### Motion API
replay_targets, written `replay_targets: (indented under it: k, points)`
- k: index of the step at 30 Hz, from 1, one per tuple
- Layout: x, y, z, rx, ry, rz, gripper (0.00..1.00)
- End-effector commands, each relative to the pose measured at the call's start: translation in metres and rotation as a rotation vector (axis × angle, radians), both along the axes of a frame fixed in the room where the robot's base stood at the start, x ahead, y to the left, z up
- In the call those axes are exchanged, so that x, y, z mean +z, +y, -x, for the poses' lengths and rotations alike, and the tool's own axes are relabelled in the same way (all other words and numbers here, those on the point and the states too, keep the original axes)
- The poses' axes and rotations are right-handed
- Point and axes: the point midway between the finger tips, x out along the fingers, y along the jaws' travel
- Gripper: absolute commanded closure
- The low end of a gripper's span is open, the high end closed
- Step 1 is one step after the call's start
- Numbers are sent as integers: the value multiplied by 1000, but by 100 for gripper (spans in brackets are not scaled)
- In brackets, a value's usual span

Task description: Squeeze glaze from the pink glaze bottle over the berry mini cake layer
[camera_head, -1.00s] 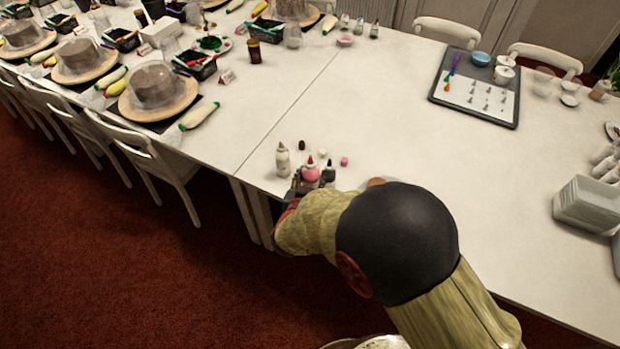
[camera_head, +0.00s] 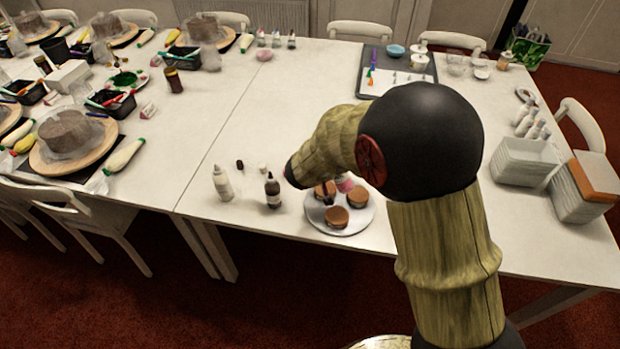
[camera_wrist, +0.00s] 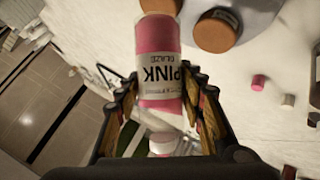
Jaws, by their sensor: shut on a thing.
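My gripper (camera_wrist: 160,95) is shut on the pink glaze bottle (camera_wrist: 160,58), whose label reads "PINK GLAZE" upside down in the wrist view. In the head view the bottle (camera_head: 344,183) shows in part beside my arm, at the plate of mini cakes. Several round brown-topped mini cake layers (camera_head: 336,216) sit on a round pale plate (camera_head: 345,230). Two cake tops (camera_wrist: 218,29) show near the bottle in the wrist view. I cannot tell which layer is the berry one, or whether glaze is flowing.
A white bottle (camera_head: 222,185) and a dark bottle (camera_head: 272,191) stand left of the plate. Small loose caps lie nearby, one pink (camera_wrist: 258,82). A tray (camera_head: 400,88) with piping tips lies at the back. The table's middle is clear.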

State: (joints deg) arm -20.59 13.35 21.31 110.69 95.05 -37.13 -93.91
Motion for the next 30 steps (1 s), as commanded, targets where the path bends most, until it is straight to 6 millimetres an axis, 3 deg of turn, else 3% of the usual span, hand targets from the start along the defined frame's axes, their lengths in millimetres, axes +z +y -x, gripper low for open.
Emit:
replay_targets:
  k: [3, 9, 21, 30]
  points:
    - [-1, -25, -4, 56, 84, 71, 73]
    - [-1, -51, -5, 173, 196, 189, 73]
    - [-2, -93, -2, 486, 374, 500, 73]
    - [-3, -109, 3, 757, 425, 793, 73]
